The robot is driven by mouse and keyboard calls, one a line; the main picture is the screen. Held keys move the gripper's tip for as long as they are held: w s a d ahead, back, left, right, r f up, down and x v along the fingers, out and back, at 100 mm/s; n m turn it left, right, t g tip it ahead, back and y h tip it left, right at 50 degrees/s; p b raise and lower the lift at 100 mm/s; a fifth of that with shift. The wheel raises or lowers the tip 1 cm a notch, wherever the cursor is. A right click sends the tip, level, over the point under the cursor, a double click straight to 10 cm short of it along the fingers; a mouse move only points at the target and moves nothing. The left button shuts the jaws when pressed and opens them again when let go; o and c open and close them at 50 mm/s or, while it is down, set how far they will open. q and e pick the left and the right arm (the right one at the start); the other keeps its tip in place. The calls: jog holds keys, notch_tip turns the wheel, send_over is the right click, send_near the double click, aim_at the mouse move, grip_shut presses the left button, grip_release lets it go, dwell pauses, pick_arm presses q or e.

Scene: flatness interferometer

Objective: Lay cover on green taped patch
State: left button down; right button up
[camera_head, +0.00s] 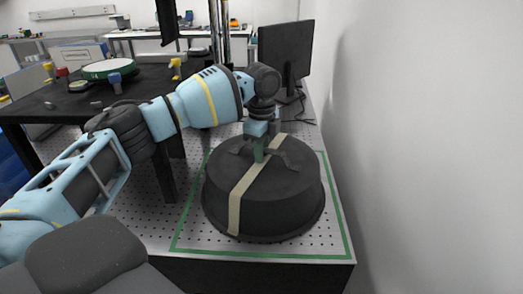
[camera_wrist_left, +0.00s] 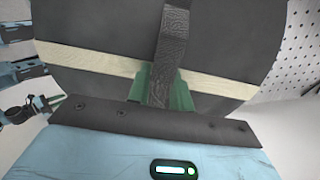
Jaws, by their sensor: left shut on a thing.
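The cover (camera_head: 290,205) is a large dark round lid with a beige strap across it and a raised handle on top. It is upright within the green taped patch (camera_head: 335,205) on the perforated table. I cannot tell whether its bottom rim touches the surface. My left gripper (camera_head: 259,152) points down at the cover's top and is shut on the handle. In the left wrist view the green fingers (camera_wrist_left: 163,88) clasp the dark handle (camera_wrist_left: 170,60), with the strap running beneath. My right gripper is not in view.
A black monitor (camera_head: 286,52) stands behind the cover at the table's back. A white wall (camera_head: 430,150) runs close along the right. A dark table (camera_head: 60,100) at left holds a round green-rimmed white plate (camera_head: 107,69) and small parts.

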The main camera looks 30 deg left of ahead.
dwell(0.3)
pick_arm(q)
jog(key=c, duration=1.3)
grip_release()
jog(key=shift+f, duration=0.15)
jog(key=shift+o, duration=0.2)
notch_tip(320, 180, up, 12)
